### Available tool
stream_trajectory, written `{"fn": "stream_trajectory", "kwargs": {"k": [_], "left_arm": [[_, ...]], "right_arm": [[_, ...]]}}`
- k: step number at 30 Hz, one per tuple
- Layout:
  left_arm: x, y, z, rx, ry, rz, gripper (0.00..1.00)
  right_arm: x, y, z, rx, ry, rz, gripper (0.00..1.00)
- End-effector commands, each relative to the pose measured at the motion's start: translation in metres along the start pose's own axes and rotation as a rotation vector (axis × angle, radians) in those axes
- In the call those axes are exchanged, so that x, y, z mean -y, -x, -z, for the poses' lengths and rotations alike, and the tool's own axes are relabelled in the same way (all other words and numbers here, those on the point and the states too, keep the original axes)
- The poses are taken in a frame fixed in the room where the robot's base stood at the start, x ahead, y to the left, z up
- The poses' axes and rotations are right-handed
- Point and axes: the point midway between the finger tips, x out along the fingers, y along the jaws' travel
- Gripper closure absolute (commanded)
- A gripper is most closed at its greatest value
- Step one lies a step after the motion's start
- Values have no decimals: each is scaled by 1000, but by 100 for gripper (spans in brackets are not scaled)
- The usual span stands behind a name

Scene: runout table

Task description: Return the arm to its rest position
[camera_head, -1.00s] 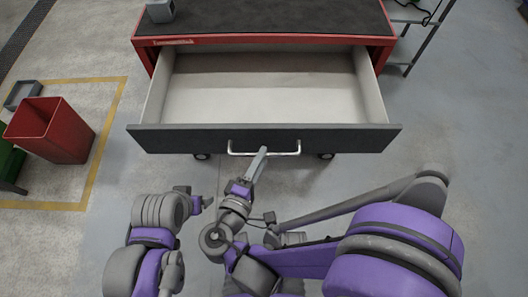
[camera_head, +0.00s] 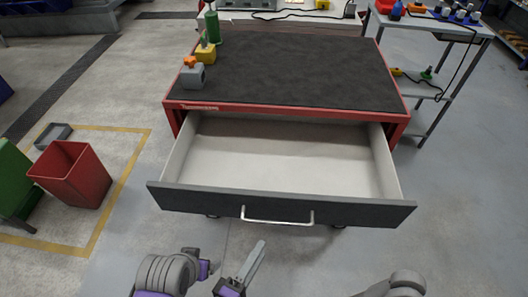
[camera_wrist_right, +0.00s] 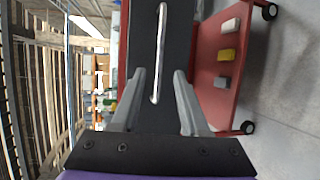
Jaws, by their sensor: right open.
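My right gripper (camera_head: 261,246) is open and empty in front of the drawer handle (camera_head: 278,221), apart from it in the head view. In the right wrist view, the two grey fingers of the right gripper (camera_wrist_right: 158,78) are spread, with the handle (camera_wrist_right: 160,45) ahead of them. The drawer (camera_head: 275,165) is pulled well out and its visible inside is empty. My left arm shows at the bottom left of the head view; the state of its gripper (camera_head: 210,268) is unclear.
The red cabinet has a dark top (camera_head: 290,72) with a grey block (camera_head: 193,77), a yellow block (camera_head: 206,53) and a green bottle (camera_head: 212,27). A red bin (camera_head: 72,174) stands at the left. A shelf rack (camera_head: 440,75) stands at the right. The floor beside the drawer is clear.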

Motion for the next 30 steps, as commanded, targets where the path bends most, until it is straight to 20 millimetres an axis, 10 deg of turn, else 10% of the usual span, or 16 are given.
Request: {"fn": "stream_trajectory", "kwargs": {"k": [8, 18, 30], "left_arm": [[0, 0, 0, 0, 0, 0, 17], [0, 0, 0, 0, 0, 0, 17], [0, 0, 0, 0, 0, 0, 17]], "right_arm": [[6, -19, -10, 32, 3, 68, 55], [59, -98, -113, 253, -216, 634, 55], [67, -87, -186, 425, -884, 988, 55]]}}
